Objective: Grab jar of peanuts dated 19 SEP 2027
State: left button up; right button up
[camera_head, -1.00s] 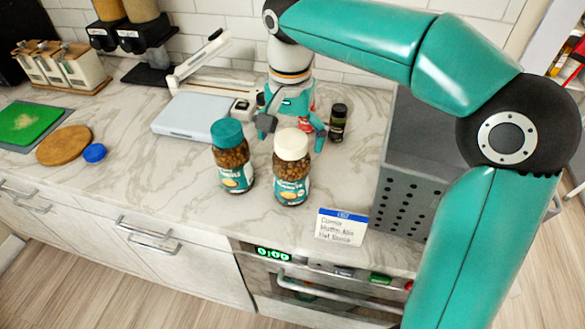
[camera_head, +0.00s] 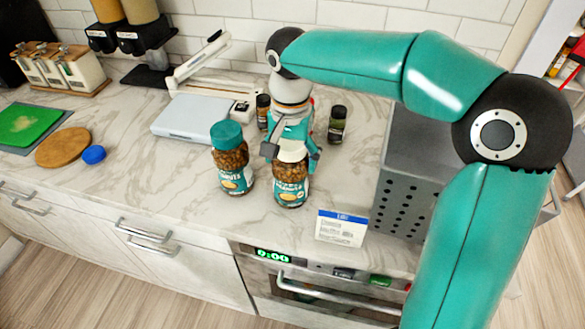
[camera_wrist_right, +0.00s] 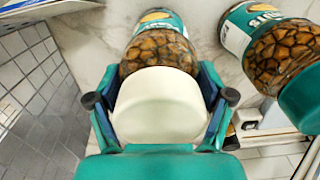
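Two peanut jars stand upright on the counter. One jar (camera_head: 291,190) has a white lid, which shows large in the right wrist view (camera_wrist_right: 160,105). The other jar (camera_head: 231,168) has a teal lid and stands to its left; in the right wrist view it lies at the right (camera_wrist_right: 275,50). No date on either jar can be read. My right gripper (camera_head: 292,156) is above the white-lidded jar, its open fingers on both sides of the lid. They look very close to the lid; I cannot tell whether they touch. My left gripper is not in view.
A small dark-capped jar (camera_head: 337,124) and another small jar (camera_head: 263,111) stand behind. A scale (camera_head: 190,118) is at the back left, a grey perforated metal box (camera_head: 405,195) at right, with a paper card (camera_head: 341,228) in front.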

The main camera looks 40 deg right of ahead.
jog(key=c, duration=0.7)
jog(key=shift+o, duration=0.2)
jog(key=shift+r, duration=0.1)
